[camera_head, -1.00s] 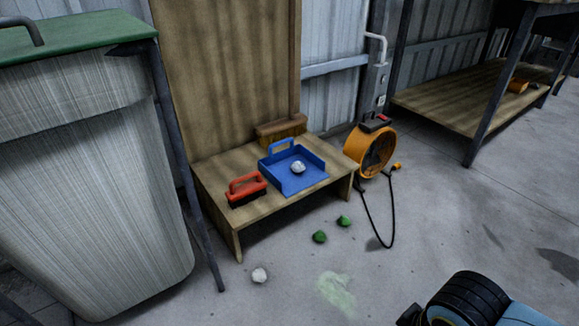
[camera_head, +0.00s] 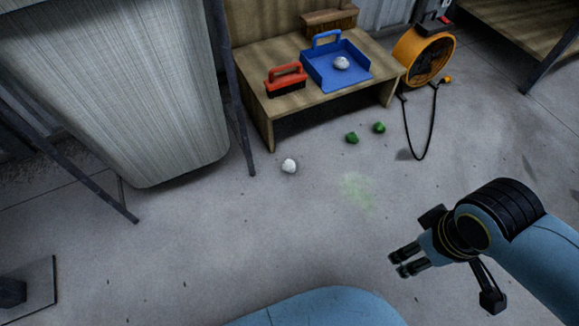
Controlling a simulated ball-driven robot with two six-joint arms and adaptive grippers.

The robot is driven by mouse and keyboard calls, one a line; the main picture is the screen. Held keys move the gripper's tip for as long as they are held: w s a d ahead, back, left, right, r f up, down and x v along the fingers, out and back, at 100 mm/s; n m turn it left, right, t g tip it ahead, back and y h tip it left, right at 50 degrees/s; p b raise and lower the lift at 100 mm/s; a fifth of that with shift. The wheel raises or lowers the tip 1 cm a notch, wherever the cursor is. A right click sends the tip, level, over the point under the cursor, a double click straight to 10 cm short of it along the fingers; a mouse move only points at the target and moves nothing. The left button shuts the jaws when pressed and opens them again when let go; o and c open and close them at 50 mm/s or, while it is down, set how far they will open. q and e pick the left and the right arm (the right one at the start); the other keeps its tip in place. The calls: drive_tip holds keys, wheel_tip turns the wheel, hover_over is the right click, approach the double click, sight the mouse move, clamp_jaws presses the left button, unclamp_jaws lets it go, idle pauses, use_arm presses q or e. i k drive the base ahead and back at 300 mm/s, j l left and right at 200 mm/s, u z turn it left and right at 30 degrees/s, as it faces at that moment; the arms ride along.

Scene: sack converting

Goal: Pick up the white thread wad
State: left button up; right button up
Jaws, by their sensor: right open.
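A white thread wad (camera_head: 289,166) lies on the concrete floor in the head view, in front of the low wooden bench and right of a dark metal leg. Another white wad (camera_head: 341,63) sits in the blue dustpan (camera_head: 318,76) on the bench. My right gripper (camera_head: 396,264) is open and empty at the lower right, to the right of and nearer than the floor wad, pointing left. It is well apart from both wads. My left gripper is not in view.
The wooden bench (camera_head: 282,108) also holds a red-handled brush (camera_head: 286,80). Two green wads (camera_head: 352,138) lie on the floor near a pale green powder patch (camera_head: 357,190). An orange fan (camera_head: 424,55) with a looped cable stands right. A large bin (camera_head: 150,90) stands left.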

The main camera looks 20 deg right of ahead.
sight(288, 165)
drive_tip(key=i+l+u, duration=0.15)
drive_tip(key=l, duration=0.2)
drive_tip(key=i+l+u, duration=0.2)
drive_tip(key=l, duration=0.15)
drive_tip(key=i+l+u, duration=0.15)
drive_tip(key=l, duration=0.2)
drive_tip(key=l+u, duration=0.2)
drive_tip(key=l, duration=0.15)
